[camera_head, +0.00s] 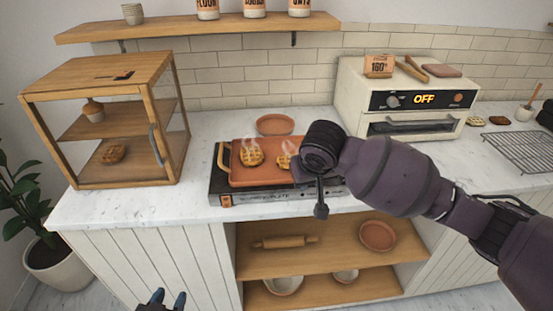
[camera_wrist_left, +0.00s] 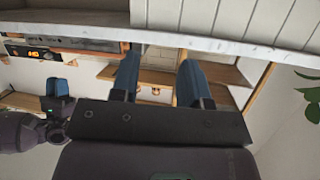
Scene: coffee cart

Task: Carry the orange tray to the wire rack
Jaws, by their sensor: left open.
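The orange tray (camera_head: 238,178) lies flat on a dark hot plate (camera_head: 222,199) on the counter, with a handle at its left end. Two steaming waffles (camera_head: 251,153) sit on it. My right arm covers the tray's right end. My right gripper (camera_head: 308,171) is at that end, its fingers mostly hidden behind the wrist, so its grip cannot be seen. My left gripper (camera_head: 158,298) is low in front of the cabinet, away from the tray. Its blue fingers stand apart and empty in the left wrist view (camera_wrist_left: 158,75). The wire rack (camera_head: 520,151) lies at the far right of the counter.
A toaster oven (camera_head: 350,88) reading OFF stands behind my right arm, between tray and rack. A glass-sided wooden case (camera_head: 60,95) stands at left. A round terracotta plate (camera_head: 275,125) lies behind the tray. Cookies (camera_head: 476,121) and a white cup (camera_head: 524,112) are near the rack.

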